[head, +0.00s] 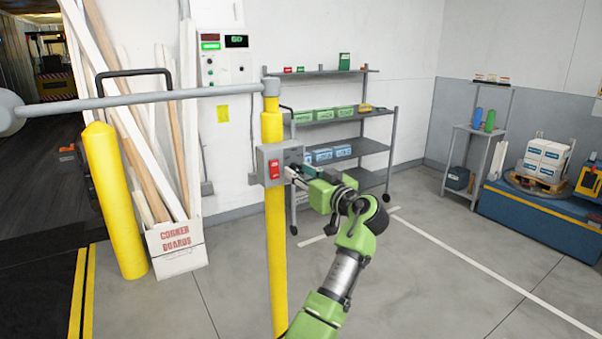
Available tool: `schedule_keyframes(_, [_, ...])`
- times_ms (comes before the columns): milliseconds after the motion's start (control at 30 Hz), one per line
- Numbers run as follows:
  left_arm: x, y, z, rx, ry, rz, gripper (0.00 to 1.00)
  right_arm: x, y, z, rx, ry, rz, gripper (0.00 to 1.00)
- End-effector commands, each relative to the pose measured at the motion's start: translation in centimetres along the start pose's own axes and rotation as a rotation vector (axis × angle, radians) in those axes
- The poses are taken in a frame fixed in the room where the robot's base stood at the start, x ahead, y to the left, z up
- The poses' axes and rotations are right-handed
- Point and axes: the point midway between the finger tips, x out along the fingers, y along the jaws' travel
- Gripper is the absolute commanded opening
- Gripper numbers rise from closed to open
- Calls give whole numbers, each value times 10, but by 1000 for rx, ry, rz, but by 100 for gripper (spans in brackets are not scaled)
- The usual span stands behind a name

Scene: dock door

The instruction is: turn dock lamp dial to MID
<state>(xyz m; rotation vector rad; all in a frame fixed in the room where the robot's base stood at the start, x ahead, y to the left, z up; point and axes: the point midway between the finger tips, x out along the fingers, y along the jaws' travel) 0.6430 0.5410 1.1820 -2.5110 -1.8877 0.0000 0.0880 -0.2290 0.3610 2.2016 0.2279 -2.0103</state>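A grey control box (267,153) is mounted on a yellow post (276,250) in the middle of the head view. A red rocker switch (274,169) is on the left part of its face.
A grey bar (150,97) runs left from the post's top. A yellow bollard (115,200) and a carton of corner guards (177,248) stand at left. A shelf rack (345,115) stands behind my arm. The floor at right is clear up to a blue platform (535,215).

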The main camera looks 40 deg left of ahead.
Motion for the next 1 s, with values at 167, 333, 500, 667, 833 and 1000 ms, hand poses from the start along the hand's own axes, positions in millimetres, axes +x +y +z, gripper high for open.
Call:
schedule_keyframes(167, [0,0,0,0,0,0,0,0,1,0,0,0,1,42])
schedule_keyframes(333, [0,0,0,6,0,0,0,0,4,0,-1,0,4,42])
schedule_keyframes(500, [-1,0,0,46,0,1,0,0,7,1,-2,0,7,42])
schedule_keyframes(667, [-1,0,0,132,0,1,0,0,8,1,-1,-1,9,42])
schedule_keyframes(833, [-1,0,-1,270,0,1,0,-2,8,1,0,0,9,42])
schedule_keyframes(1000, [-1,0,-2,432,1,1,0,-6,8,0,0,0,9,42])
